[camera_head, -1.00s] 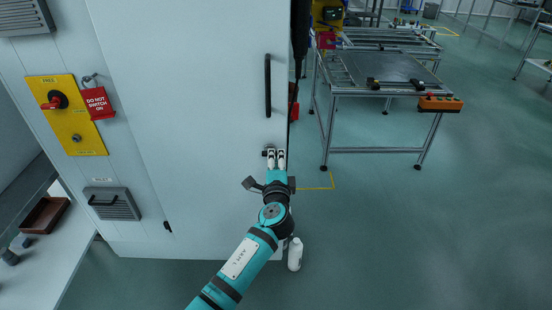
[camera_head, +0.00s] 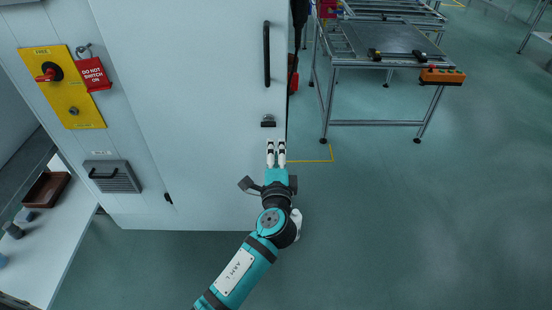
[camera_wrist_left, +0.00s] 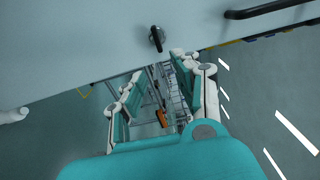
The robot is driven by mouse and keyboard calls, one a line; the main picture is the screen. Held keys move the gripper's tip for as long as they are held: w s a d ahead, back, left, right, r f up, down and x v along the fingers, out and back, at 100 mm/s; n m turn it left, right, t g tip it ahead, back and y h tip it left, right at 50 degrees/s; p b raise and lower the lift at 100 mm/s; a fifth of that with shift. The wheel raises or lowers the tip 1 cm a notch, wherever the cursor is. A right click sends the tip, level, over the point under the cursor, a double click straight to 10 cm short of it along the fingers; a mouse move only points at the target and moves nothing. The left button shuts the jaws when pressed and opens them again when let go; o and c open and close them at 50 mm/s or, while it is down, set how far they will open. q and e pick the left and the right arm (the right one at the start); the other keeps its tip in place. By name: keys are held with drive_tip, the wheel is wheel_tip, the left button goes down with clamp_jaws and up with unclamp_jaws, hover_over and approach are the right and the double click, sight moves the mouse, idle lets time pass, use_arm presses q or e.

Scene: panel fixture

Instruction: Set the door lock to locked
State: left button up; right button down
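The door lock is a small black knob (camera_head: 268,121) on the pale cabinet door (camera_head: 200,90), near its right edge and below the long black handle (camera_head: 267,53). In the left wrist view the lock (camera_wrist_left: 156,38) shows a narrow black grip running roughly up and down. My left gripper (camera_head: 276,151) appears just below the lock, apart from it, with its white fingertips toward the cabinet. In the left wrist view the fingers (camera_wrist_left: 160,68) are spread with nothing between them. My right gripper is not in view.
A yellow switch panel (camera_head: 87,112) with a red padlock tag (camera_head: 93,74) is on the cabinet's left. A metal table (camera_head: 385,42) with an orange box (camera_head: 442,76) stands at the back right. A white rounded object (camera_head: 297,218) is partly behind my arm. The right floor is clear.

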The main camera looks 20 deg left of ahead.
use_arm(q)
drive_tip(key=v, duration=0.2)
drive_tip(key=shift+s, duration=0.35)
drive_tip(key=s+f+g+h, duration=0.3)
drive_tip(key=f+g, duration=0.2)
drive_tip(key=f, duration=1.6)
drive_tip(key=s+a+f+n+g+h, duration=0.1)
drive_tip(key=s+f+n+g, duration=0.1)
drive_tip(key=s+f, duration=0.45)
drive_tip(key=s+f+n+g, duration=0.15)
drive_tip(key=s+f, duration=0.25)
drive_tip(key=f, duration=0.6)
drive_tip(key=s+a+f+n+g, duration=0.2)
drive_tip(key=s+f, duration=0.4)
drive_tip(key=s, duration=0.5)
drive_tip(key=s+a+f+n+g, duration=0.3)
drive_tip(key=s+f, duration=0.4)
drive_tip(key=s, duration=0.5)
drive_tip(key=s+a+f+n+g+h, duration=0.1)
drive_tip(key=s+a+f+n+g, duration=0.2)
drive_tip(key=s, duration=0.9)
wheel_tip(320, 180, down, 3)
drive_tip(key=shift+s+f+n, duration=0.15)
drive_tip(key=shift+s+n, duration=0.1)
drive_tip(key=shift+n, duration=0.3)
